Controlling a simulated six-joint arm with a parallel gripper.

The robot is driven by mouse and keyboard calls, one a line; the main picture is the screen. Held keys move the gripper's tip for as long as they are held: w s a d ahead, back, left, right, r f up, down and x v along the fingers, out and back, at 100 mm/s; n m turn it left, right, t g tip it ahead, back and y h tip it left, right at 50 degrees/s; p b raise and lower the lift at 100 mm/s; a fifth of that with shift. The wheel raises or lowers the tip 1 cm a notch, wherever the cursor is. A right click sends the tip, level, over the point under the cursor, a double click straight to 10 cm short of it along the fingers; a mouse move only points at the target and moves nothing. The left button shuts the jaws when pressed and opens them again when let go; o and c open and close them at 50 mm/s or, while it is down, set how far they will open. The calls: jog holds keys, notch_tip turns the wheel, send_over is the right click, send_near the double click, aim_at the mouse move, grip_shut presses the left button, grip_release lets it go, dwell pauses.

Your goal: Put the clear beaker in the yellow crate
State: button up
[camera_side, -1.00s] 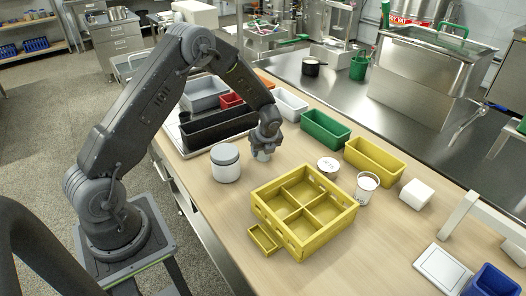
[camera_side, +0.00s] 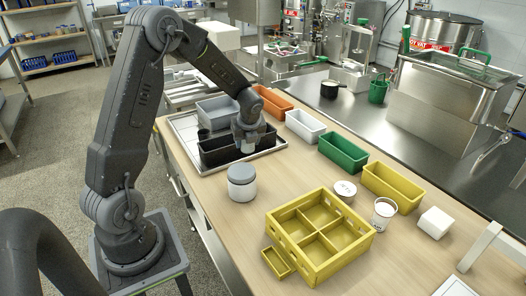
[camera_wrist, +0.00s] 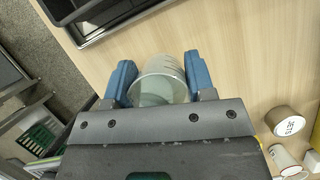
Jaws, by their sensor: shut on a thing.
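The clear beaker (camera_wrist: 160,82) is between the blue fingers of my gripper (camera_wrist: 163,88) in the wrist view, and the fingers are shut on it. The beaker appears raised above the table. The yellow crate (camera_side: 277,232), divided into compartments, stands on the table, nearer the camera and to the right of my gripper. Its visible compartments look empty.
The lidded grey-and-white jar (camera_side: 242,188) stands between my gripper and the crate's left side. A black bin (camera_side: 222,155) and green bin (camera_side: 342,153) are behind.

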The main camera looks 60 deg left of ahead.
jog(key=shift+s+d+r, duration=0.15)
jog(key=shift+r, duration=0.15)
jog(key=w+d+r+m+t+h, duration=0.1)
jog(key=w+d+r+m+t, duration=0.15)
jog(key=d+m, duration=0.65)
jog(key=m+h, duration=0.1)
jog(key=m, duration=0.1)
send_over(324, 233)
notch_tip(324, 233, down, 6)
jog(key=shift+w+a+f+t, duration=0.15)
jog(key=shift+w+f+t, duration=0.05)
jog(key=shift+f, duration=0.6)
jog(key=shift+w+a+f+t, duration=0.1)
jog(key=shift+w+f+t, duration=0.05)
jog(key=shift+f, duration=0.6)
jog(key=shift+f, duration=0.2)
jog(key=o, duration=0.9)
